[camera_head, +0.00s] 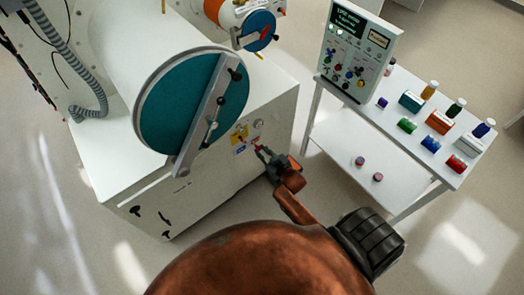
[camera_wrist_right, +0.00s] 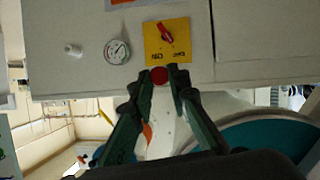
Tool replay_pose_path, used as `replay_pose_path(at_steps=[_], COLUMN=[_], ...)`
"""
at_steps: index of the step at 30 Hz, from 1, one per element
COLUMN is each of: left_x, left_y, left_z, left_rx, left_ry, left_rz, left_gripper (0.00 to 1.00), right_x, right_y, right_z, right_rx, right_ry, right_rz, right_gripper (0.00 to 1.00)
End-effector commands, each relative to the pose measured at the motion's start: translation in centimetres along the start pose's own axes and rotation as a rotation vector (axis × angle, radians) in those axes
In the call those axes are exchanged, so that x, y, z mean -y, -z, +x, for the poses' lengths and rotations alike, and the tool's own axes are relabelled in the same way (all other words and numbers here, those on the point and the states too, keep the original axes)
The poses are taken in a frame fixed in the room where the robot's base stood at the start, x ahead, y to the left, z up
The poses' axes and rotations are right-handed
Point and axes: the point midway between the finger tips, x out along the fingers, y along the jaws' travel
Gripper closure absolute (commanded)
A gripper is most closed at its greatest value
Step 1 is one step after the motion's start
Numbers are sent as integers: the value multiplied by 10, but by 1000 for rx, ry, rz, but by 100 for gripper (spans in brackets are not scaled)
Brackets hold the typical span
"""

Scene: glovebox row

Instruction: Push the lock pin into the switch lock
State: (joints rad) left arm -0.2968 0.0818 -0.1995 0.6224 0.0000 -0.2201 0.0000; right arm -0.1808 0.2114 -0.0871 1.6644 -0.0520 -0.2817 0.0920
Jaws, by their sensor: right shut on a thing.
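The switch lock is a yellow plate (camera_head: 240,134) on the white cabinet's front, and it also shows in the wrist view (camera_wrist_right: 180,45) with a red turn handle (camera_wrist_right: 166,33) on it. My right gripper (camera_head: 260,149) is at the cabinet front, close beside the plate. In the wrist view my right gripper (camera_wrist_right: 160,78) is shut on the lock pin, whose round red end (camera_wrist_right: 159,76) shows between the fingertips at the plate's edge. The rest of the pin is hidden, so I cannot tell whether it touches the lock. My left gripper is not in view.
A round gauge (camera_wrist_right: 117,51) and a white knob (camera_wrist_right: 73,49) sit beside the plate. A large teal round door (camera_head: 182,100) with a grey bar is on the glovebox left of my gripper. A white table (camera_head: 375,140) with bottles and boxes stands right, with open floor between.

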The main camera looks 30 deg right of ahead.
Motion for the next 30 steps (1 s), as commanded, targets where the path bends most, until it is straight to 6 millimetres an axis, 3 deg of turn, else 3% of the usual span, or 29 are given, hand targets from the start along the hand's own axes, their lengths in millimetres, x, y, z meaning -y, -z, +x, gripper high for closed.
replay_pose_path(at_steps=[5,15,30], left_x=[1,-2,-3], left_y=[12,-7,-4], left_z=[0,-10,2], left_rx=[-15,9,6], left_ry=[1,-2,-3], left_rz=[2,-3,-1], left_gripper=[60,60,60], right_x=[-1,-2,1], right_y=[0,1,16], right_z=[0,-3,40], right_rx=[-1,-1,-2], right_ry=[-1,11,10], right_rz=[0,-7,-5], right_gripper=[100,100,100])
